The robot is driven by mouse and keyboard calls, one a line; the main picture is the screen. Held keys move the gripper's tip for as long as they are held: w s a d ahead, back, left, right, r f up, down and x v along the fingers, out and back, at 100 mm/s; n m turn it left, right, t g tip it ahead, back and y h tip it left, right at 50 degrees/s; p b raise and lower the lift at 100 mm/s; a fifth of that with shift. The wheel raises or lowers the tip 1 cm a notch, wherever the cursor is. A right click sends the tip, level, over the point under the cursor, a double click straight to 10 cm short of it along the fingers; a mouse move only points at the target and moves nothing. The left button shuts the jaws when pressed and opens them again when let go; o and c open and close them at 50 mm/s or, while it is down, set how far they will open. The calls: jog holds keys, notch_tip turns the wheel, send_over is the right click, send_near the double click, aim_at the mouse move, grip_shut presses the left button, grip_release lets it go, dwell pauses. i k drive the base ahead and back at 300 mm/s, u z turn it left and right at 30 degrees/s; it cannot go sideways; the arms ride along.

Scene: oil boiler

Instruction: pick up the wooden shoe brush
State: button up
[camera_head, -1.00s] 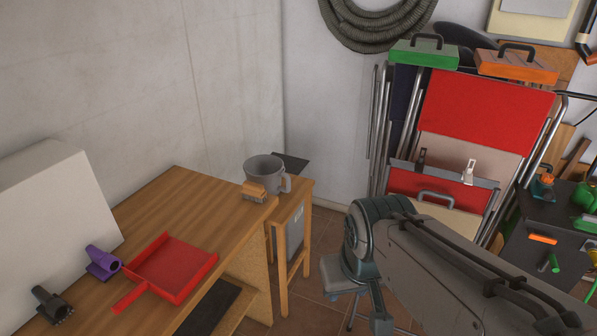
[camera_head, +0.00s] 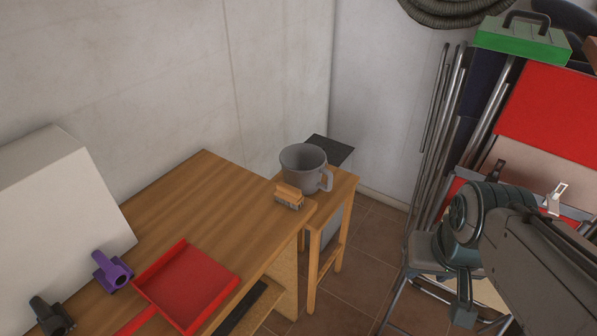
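The wooden shoe brush (camera_head: 289,196) is small and light brown with dark bristles. It lies on the far right corner of the wooden table (camera_head: 205,200), close to the grey mug-shaped pot. My arm comes in from the lower right, well to the right of the brush and apart from it. The lower end of the arm shows at the right, but the gripper's fingers cannot be made out there.
The grey pot (camera_head: 305,168) stands on a small wooden stool (camera_head: 335,200) just behind the brush. A red dustpan (camera_head: 185,285), purple (camera_head: 112,270) and black (camera_head: 50,316) tools and a white box (camera_head: 60,200) are on the table's left. Folding chairs lean at the right.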

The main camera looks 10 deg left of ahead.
aim_at(286, 193)
jog(key=u, duration=0.65)
jog(key=i, duration=0.85)
jog(key=u, duration=0.9)
